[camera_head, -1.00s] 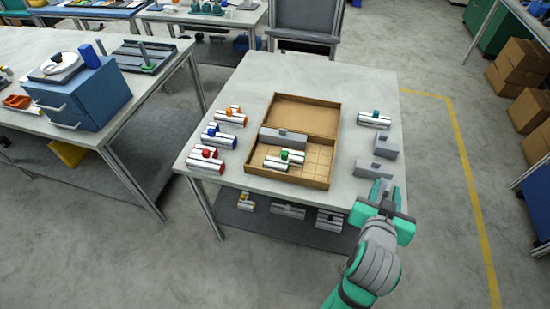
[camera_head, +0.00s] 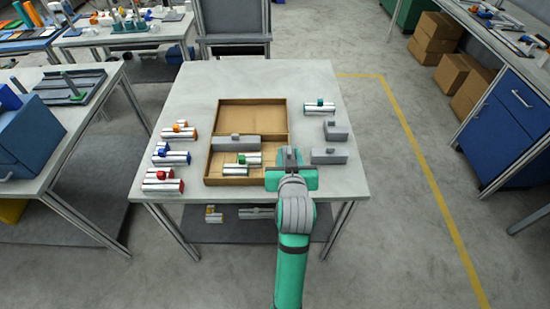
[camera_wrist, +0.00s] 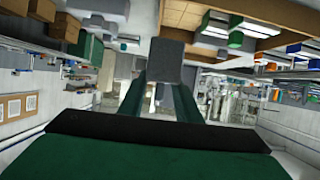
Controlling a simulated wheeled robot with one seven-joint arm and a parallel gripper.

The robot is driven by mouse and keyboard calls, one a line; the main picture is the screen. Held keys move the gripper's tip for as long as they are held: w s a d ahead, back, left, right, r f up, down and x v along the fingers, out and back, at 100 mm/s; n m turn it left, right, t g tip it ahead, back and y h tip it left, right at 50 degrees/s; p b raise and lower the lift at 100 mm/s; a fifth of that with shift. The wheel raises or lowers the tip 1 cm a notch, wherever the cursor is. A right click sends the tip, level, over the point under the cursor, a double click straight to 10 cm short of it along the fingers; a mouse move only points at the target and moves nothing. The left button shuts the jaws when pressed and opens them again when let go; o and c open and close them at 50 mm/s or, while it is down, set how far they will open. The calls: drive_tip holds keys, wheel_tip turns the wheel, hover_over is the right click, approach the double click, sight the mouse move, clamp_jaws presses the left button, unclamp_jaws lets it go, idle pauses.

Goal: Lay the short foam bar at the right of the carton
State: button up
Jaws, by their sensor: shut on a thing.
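The open carton (camera_head: 209,166) lies on the grey table, its lid half toward the back. A long grey foam bar (camera_head: 228,144) with a small block on top lies across its middle. In front of that bar lie silver rolls with a green knob (camera_head: 242,161). My gripper (camera_head: 291,166) is at the carton's front right corner, shut on a grey foam bar (camera_head: 290,155). The bar also shows between the fingers in the wrist view (camera_wrist: 167,60). The arm hides part of the carton's right side and most of the held bar, so its full length cannot be told.
Two grey foam blocks (camera_head: 336,130) (camera_head: 328,156) lie on the table right of the carton, with silver rolls with a teal knob (camera_head: 319,106) behind them. Rolls with orange, blue (camera_head: 171,156) and red knobs stand at the left. The table's back is clear.

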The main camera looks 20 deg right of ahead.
drive_tip(key=shift+w+d+f, duration=0.1)
drive_tip(key=shift+w+f, duration=1.15)
drive_tip(key=shift+f, duration=0.45)
drive_tip(key=shift+w+f, duration=1.3)
drive_tip(key=shift+f, duration=0.4)
drive_tip(key=shift+w+d+f, duration=0.1)
drive_tip(key=shift+w+f, duration=1.15)
drive_tip(key=shift+f, duration=0.45)
drive_tip(key=shift+f, duration=0.6)
drive_tip(key=o, duration=1)
drive_tip(key=shift+r, duration=0.1)
